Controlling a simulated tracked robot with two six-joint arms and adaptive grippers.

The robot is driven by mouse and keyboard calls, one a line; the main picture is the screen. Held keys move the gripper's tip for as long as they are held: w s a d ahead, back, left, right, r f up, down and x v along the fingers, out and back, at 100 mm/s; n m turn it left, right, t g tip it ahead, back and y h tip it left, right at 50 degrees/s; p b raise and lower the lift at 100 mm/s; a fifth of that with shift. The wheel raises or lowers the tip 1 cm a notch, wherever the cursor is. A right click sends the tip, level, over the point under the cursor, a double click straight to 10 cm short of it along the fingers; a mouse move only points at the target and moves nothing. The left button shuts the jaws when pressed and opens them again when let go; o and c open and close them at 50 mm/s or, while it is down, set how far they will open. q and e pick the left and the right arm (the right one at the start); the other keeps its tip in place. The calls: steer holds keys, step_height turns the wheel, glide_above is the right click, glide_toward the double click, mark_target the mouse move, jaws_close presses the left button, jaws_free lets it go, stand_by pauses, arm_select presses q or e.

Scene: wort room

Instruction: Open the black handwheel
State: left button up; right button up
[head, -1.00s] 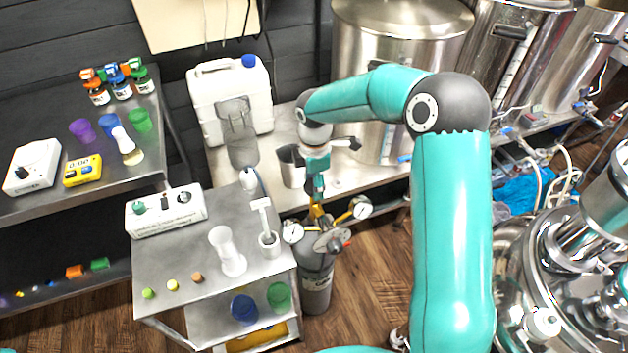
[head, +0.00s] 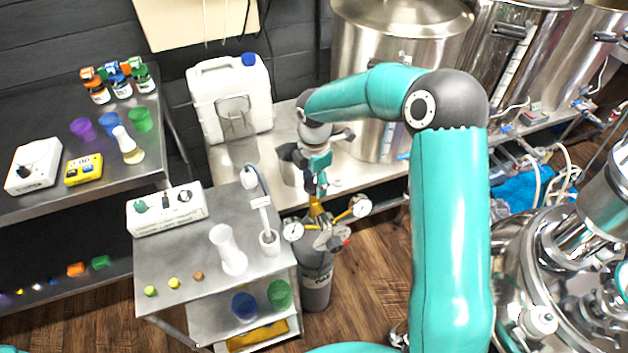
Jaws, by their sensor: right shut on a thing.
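My right gripper (head: 316,188) comes down from above over the brass valve fitting (head: 316,210) on top of a grey gas cylinder (head: 316,288). It is shut, with its fingertips at the top of the fitting. The black handwheel is mostly hidden by the fingers, and I cannot make out its rim clearly. Round white gauges sit on both sides of the fitting, one on the left (head: 293,230) and one on the right (head: 361,206). My left gripper is not in view.
A steel cart (head: 190,262) with a white flask (head: 228,250) and a white device (head: 167,209) stands just left of the cylinder. A steel bench (head: 350,180) with a white canister (head: 232,98) and a large steel kettle (head: 400,45) lies behind. Wooden floor is free in front of the cylinder.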

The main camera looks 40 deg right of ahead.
mark_target(314, 183)
steer(key=o, duration=1.2)
steer(key=shift+c, duration=0.2)
steer(key=shift+r, duration=0.1)
step_height(314, 183, up, 12)
